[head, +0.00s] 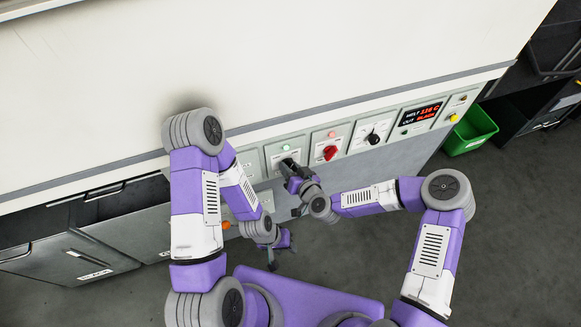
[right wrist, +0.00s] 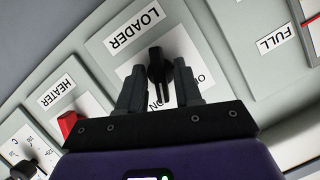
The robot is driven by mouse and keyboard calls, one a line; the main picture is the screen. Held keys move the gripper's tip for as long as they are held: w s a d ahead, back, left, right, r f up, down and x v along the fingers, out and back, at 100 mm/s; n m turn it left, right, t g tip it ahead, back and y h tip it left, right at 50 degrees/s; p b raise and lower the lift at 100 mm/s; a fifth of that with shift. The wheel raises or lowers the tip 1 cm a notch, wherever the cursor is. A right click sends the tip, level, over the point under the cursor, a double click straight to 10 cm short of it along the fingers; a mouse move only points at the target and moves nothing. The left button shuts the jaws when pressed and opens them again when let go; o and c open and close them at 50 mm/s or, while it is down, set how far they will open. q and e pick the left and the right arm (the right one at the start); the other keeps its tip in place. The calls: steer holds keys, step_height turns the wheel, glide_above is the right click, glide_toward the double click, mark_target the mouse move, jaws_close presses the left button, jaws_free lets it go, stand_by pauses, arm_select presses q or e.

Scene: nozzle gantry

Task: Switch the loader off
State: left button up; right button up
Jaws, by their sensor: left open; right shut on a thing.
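The loader switch is a black knob (right wrist: 157,66) on a grey plate (right wrist: 110,65) marked LOADER in the right wrist view. My right gripper (right wrist: 160,88) is shut on this knob, with one finger on each side. Parts of the ON and other position labels show behind the fingers; which one the knob points to I cannot tell. In the head view my right gripper (head: 292,182) is at the loader plate (head: 285,147) and mostly hides the knob. My left gripper (head: 281,255) is open, low in front of the panel, apart from the switches.
Right of the loader are a red heater knob (head: 330,153), a black dial (head: 373,138) and a display (head: 421,115) with red text. A green bin (head: 470,131) stands on the floor at the right. Grey drawers (head: 90,255) are at lower left.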

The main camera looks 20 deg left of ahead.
steer(key=shift+s+a+n+t+h, duration=0.15)
steer(key=shift+n+t+h, duration=0.8)
steer(key=shift+n, duration=0.85)
steer(key=shift+a+n+t+h, duration=0.1)
steer(key=shift+n+t+h, duration=0.55)
steer(key=shift+n+h, duration=0.9)
steer(key=shift+n+y, duration=0.3)
steer(key=shift+n, duration=0.05)
steer(key=o, duration=0.7)
steer(key=shift+c, duration=0.2)
steer(key=shift+s, duration=0.1)
steer(key=p+v, duration=0.1)
steer(key=v, duration=0.6)
steer(key=shift+p, duration=0.35)
steer(key=shift+s+d+r, duration=0.1)
steer(key=shift+s+d, duration=0.05)
steer(key=shift+s, duration=0.1)
